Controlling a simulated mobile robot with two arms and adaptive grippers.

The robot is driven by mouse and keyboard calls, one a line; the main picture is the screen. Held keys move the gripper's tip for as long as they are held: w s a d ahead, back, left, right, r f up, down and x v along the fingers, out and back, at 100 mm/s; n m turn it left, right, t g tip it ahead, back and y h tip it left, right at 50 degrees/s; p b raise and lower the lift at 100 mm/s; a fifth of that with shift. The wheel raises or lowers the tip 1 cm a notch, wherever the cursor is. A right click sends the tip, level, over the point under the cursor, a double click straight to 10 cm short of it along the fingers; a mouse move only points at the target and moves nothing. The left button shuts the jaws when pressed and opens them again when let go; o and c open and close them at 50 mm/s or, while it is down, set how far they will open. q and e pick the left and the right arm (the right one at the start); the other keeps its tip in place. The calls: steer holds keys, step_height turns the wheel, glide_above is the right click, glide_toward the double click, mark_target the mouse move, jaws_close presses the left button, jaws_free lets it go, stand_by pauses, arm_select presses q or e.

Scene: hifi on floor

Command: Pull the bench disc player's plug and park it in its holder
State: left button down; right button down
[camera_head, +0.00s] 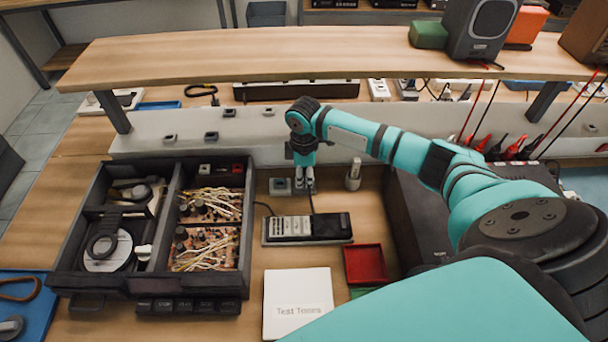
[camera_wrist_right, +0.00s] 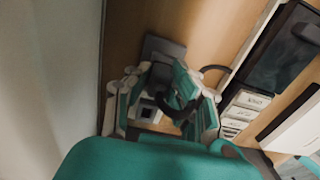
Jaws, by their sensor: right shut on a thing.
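The bench disc player (camera_head: 246,262) is an open dark case at the left of the bench, with a disc (camera_head: 98,262), wiring and front buttons. My right gripper (camera_head: 304,188) points down at the bench near the wall, right of the case. In the right wrist view its fingers (camera_wrist_right: 165,108) are shut around a dark plug (camera_wrist_right: 176,92), with a black cable curving off to the right. The fingers largely hide the plug. A small grey block (camera_head: 279,187) sits just left of the gripper; whether it is the holder I cannot tell. My left gripper is not in view.
A dark unit with pale keys (camera_head: 318,229) lies just in front of the gripper. A red tray (camera_head: 365,264) and white booklet (camera_head: 298,300) lie nearer. A pale cylinder (camera_head: 353,176) stands right of the gripper. A wooden shelf (camera_head: 250,60) spans above.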

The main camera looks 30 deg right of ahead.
steer(key=c, duration=1.1)
jaws_free()
steer(key=shift+r, duration=0.1)
step_height(320, 180, up, 17)
steer(key=p, duration=0.6)
